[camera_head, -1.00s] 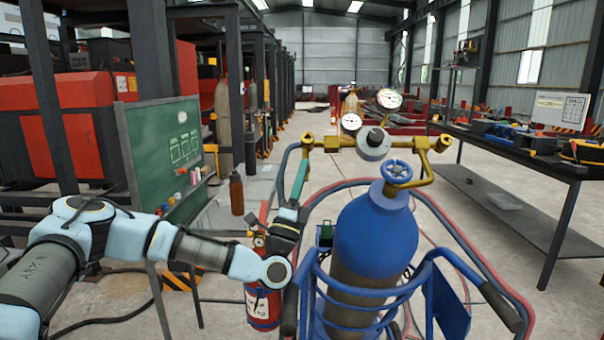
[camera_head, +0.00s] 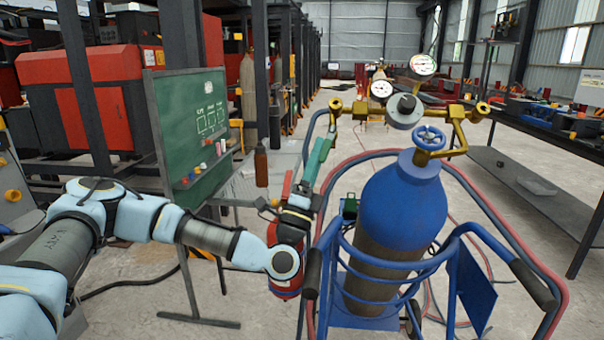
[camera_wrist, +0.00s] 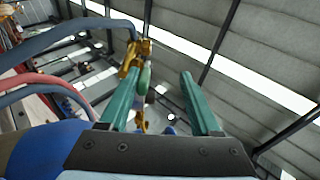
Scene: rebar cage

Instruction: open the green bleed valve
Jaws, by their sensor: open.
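A brass manifold (camera_head: 378,107) with two round gauges stands above the blue gas cylinder (camera_head: 403,208); its brass fittings also show in the wrist view (camera_wrist: 134,58). A small green handle (camera_wrist: 144,79), apparently the bleed valve, hangs below the brass in the wrist view. It appears close beside the left finger, on the inner side; I cannot tell if they touch. The handle cannot be made out in the head view. My gripper (camera_wrist: 159,74) has teal fingers spread wide. In the head view, my gripper (camera_head: 319,156) is below the manifold's left end.
A blue handwheel (camera_head: 430,138) tops the cylinder, held in a blue cart (camera_head: 345,318). Red and blue hoses loop around it. A red fire extinguisher (camera_head: 285,262) is behind my arm. A green board (camera_head: 192,125) stands left and a workbench (camera_head: 547,125) right.

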